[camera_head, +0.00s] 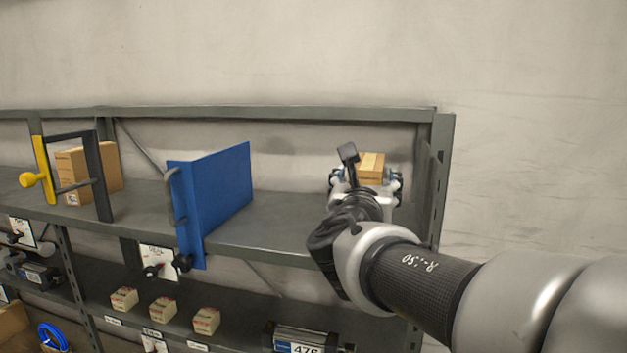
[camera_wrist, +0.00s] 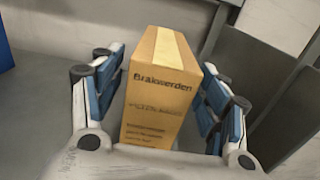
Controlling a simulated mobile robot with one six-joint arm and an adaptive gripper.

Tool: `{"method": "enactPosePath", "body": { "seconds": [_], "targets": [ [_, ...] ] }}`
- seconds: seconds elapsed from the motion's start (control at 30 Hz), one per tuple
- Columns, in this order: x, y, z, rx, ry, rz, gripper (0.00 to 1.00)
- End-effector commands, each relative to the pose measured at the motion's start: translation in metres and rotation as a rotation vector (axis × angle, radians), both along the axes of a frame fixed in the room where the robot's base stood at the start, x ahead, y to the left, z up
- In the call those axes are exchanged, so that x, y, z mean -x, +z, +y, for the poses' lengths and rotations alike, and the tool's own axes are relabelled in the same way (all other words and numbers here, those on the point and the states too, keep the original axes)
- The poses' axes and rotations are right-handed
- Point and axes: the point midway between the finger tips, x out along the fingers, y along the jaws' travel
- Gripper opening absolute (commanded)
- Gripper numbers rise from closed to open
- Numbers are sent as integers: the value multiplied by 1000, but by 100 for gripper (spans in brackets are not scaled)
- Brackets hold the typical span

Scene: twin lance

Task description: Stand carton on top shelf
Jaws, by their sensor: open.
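A cardboard carton (camera_head: 370,166) with a pale tape strip stands on the top shelf (camera_head: 275,225) near its right end. In the wrist view the carton (camera_wrist: 160,95) shows dark printing on its near face and stands upright between the fingers. My gripper (camera_wrist: 160,110) is open, with blue finger pads on both sides of the carton. A gap shows on the left side; contact on the right cannot be told. In the head view my gripper (camera_head: 367,185) and wrist hide the carton's lower part.
A blue divider panel (camera_head: 215,200) stands on the top shelf left of my arm. The right rack post (camera_head: 438,180) is close to my gripper. Several small boxes (camera_head: 163,308) sit on the lower shelf.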

Motion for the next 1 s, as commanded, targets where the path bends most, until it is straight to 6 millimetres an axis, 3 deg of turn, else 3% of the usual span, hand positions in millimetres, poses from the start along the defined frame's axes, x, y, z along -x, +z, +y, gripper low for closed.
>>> {"method": "enactPosePath", "body": {
  "seconds": [0.3, 0.53, 0.63, 0.77, 0.9, 1.0],
  "targets": [
    [66, 0, 20, -1, 4, -2, 68],
    [89, -1, 25, -8, -3, 0, 68],
    [98, -12, 10, -102, -44, 11, 68],
    [126, -52, -35, -442, -199, 31, 68],
    [179, -119, -79, -962, -470, 13, 68],
    [222, -168, -90, -1336, -696, -36, 68]
  ]
}}
